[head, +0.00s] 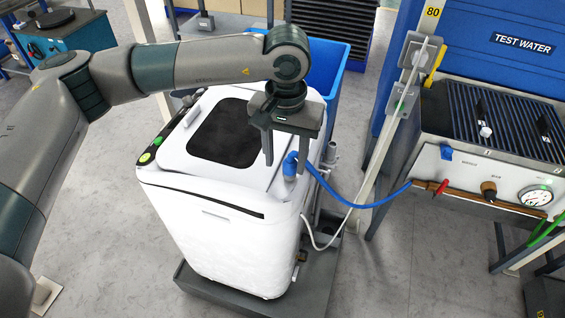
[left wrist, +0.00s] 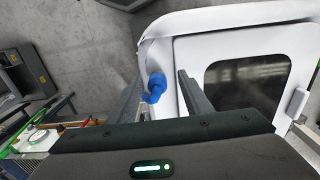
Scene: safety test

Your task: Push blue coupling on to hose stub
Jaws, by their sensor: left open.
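The blue coupling (head: 291,165) is an elbow at the right edge of the white machine's top (head: 230,192). A short grey piece, seemingly the hose stub (head: 289,178), shows just below it; I cannot tell how far the coupling sits over it. My left gripper (head: 285,160) points down with its fingers open on either side of the coupling. In the left wrist view the coupling (left wrist: 155,86) lies between the fingers (left wrist: 161,76), nearer the left one; contact is unclear. My right gripper is out of view.
A blue hose (head: 365,205) runs from the coupling to the test water bench (head: 470,170) at right. A pale post (head: 390,140) stands between machine and bench. The machine stands in a dark tray (head: 318,285). A blue bin (head: 328,60) is behind. Floor in front is clear.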

